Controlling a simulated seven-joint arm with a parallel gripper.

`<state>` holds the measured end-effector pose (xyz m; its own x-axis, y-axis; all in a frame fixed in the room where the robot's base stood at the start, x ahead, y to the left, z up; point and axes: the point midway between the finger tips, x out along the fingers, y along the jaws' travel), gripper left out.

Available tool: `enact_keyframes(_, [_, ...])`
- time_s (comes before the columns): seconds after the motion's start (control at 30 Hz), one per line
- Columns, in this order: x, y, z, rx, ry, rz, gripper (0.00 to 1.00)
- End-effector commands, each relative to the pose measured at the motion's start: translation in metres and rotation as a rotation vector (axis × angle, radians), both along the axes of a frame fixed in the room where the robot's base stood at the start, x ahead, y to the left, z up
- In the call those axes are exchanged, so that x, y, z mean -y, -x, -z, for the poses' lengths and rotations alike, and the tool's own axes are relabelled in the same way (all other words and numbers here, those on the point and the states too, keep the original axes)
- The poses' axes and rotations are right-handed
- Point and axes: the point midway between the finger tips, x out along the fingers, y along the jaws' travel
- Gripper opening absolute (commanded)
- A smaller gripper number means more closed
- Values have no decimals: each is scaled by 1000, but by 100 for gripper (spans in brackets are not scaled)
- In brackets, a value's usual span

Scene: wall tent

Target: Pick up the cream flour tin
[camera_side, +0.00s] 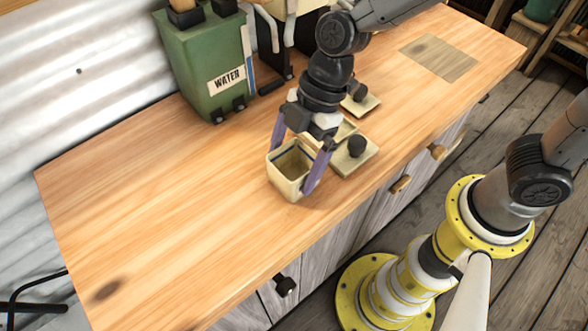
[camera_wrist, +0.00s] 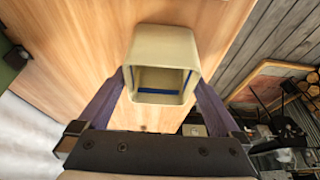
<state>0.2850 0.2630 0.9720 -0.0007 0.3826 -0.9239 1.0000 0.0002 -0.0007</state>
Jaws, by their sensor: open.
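A cream square tin (camera_side: 294,187) with an open top stands on the wooden counter. In the wrist view the tin (camera_wrist: 162,48) fills the upper middle, and a blue stripe shows in its opening. No flour label shows. My gripper (camera_side: 298,163) is over the tin with its jaws open. One purple finger is at the left of the tin and the other at its right. In the wrist view the fingertips (camera_wrist: 158,80) flank the tin's opening. I cannot tell whether they touch its walls.
Cream square lids with black knobs (camera_side: 354,164) (camera_side: 362,104) lie close behind and right of the tin. A green water container (camera_side: 207,75) stands at the back against the corrugated wall. The counter's left part (camera_side: 150,190) is clear. The counter's front edge is close to the tin.

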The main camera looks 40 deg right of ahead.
Motion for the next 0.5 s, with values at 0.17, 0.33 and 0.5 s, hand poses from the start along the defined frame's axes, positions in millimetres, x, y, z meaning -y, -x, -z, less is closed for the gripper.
enact_keyframes(0.17, [-8, 0, 19, -1, 0, -1, 100])
enact_keyframes(0.33, [-9, 0, 22, 1, 0, -1, 100])
enact_keyframes(0.5, [-9, 0, 22, 1, 0, 0, 91])
